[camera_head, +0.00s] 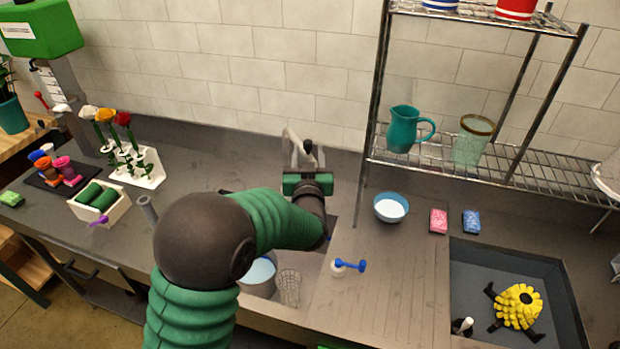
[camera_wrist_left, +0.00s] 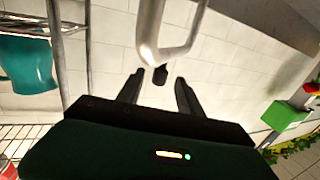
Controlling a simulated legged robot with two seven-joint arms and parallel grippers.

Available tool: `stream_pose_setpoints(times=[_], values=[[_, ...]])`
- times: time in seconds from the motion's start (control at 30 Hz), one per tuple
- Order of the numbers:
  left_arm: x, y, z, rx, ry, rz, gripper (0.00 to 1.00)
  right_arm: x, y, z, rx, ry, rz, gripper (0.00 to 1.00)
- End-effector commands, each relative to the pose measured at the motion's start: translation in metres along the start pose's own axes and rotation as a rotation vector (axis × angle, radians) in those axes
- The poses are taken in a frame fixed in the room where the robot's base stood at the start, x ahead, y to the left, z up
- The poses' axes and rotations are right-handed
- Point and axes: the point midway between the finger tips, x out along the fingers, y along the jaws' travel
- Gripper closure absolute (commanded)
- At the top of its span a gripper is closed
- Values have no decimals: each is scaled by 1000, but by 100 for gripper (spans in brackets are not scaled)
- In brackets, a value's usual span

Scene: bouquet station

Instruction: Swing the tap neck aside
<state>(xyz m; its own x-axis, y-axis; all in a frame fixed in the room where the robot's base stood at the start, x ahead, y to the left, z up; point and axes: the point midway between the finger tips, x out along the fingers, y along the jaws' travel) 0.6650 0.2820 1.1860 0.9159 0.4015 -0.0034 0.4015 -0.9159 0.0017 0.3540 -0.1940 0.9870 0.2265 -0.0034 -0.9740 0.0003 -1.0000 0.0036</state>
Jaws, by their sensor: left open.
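The pale grey tap neck (camera_head: 291,142) rises behind the counter's middle sink, near the tiled wall. In the left wrist view the tap neck (camera_wrist_left: 148,30) is a bent tube at the top centre, just beyond the fingers. My left gripper (camera_head: 306,158) is open at the tap in the head view, and my arm hides the tap's lower part. In the left wrist view a small dark tip shows between the fingers of the left gripper (camera_wrist_left: 160,90). Contact between fingers and neck cannot be told. My right gripper is not in view.
A wire rack (camera_head: 444,153) stands right of the tap, holding a teal jug (camera_head: 403,130) and a glass (camera_head: 472,140). A blue bowl (camera_head: 390,207) is on the drainboard. A white flower stand (camera_head: 146,168) is on the left. A bucket (camera_head: 258,274) is in the middle sink.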

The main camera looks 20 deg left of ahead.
Motion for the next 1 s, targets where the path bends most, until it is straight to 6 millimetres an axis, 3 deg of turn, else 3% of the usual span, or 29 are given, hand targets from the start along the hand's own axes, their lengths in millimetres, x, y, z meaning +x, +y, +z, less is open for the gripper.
stream_pose_setpoints(times=[0.2, 0.4, 0.6, 1.0], values=[[-68, 4, 2, 1, 1, 5, 57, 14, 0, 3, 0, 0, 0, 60], [-111, 4, 2, 1, 0, 3, 57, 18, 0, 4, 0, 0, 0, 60], [-125, 4, 2, 3, -1, 1, 57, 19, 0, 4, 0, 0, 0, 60], [-125, 5, 2, 3, -3, 3, 57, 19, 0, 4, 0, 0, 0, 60]])
